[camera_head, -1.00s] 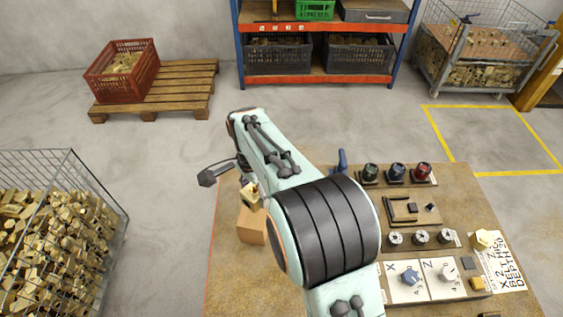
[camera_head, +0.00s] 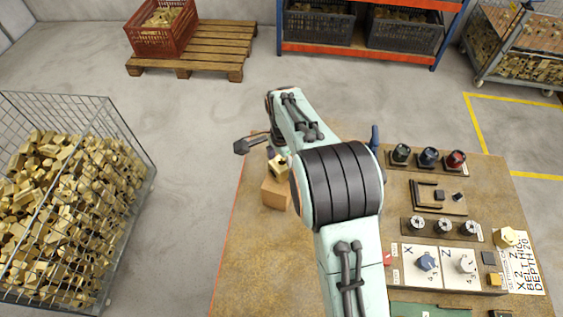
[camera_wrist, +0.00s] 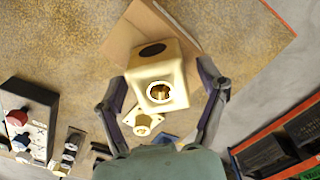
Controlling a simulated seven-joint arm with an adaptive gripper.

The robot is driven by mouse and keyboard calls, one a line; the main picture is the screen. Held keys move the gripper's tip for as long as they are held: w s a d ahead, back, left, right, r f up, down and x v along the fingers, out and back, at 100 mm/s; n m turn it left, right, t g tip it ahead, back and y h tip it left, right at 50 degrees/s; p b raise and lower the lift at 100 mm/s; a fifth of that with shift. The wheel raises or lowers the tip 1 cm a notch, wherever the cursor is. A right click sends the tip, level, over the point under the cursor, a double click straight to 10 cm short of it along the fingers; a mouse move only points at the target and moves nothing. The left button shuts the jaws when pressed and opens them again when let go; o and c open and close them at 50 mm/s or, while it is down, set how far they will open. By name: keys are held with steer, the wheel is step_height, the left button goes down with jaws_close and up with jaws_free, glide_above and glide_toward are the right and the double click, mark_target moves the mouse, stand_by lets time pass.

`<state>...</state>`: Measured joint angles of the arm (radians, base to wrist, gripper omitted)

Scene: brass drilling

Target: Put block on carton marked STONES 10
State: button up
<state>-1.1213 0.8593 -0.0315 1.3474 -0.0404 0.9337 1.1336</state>
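A brass block (camera_wrist: 158,88) with a round bore facing the camera and a dark hole in another face lies between the two fingers of my gripper (camera_wrist: 161,70) in the wrist view. The fingertips are close to its sides, but I cannot tell whether both touch. In the head view the block (camera_head: 279,167) appears directly over a brown carton (camera_head: 276,194) on the table's left part. The carton (camera_wrist: 120,42) is partly behind the block in the wrist view. I cannot tell whether the block rests on it. No marking is readable on the carton.
A control panel with knobs (camera_head: 427,262) and several dark holders (camera_head: 428,157) stand on the table's right. Another brass part (camera_head: 505,237) lies there. A wire bin of brass pieces (camera_head: 70,200) stands on the floor at left. The table's front left (camera_head: 265,265) is clear.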

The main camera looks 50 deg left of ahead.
mark_target(282, 162)
steer(key=shift+r, duration=0.1)
step_height(282, 162, up, 12)
stand_by(0.5)
steer(key=shift+r, duration=0.15)
steer(key=w+d+r, duration=0.2)
steer(key=d, duration=0.7)
steer(key=w+d+r, duration=0.1)
steer(key=d+r, duration=0.2)
steer(key=d, duration=0.6)
steer(key=w+d+r, duration=0.2)
steer(key=d, duration=0.8)
steer(key=s+d+f, duration=0.2)
steer(key=s+d, duration=0.4)
steer(key=s+d+f+n, duration=0.1)
steer(key=s+d+f, duration=0.1)
steer(key=s+d, duration=0.4)
steer(key=shift+s+d+f+y, duration=0.4)
steer(key=shift+s, duration=0.4)
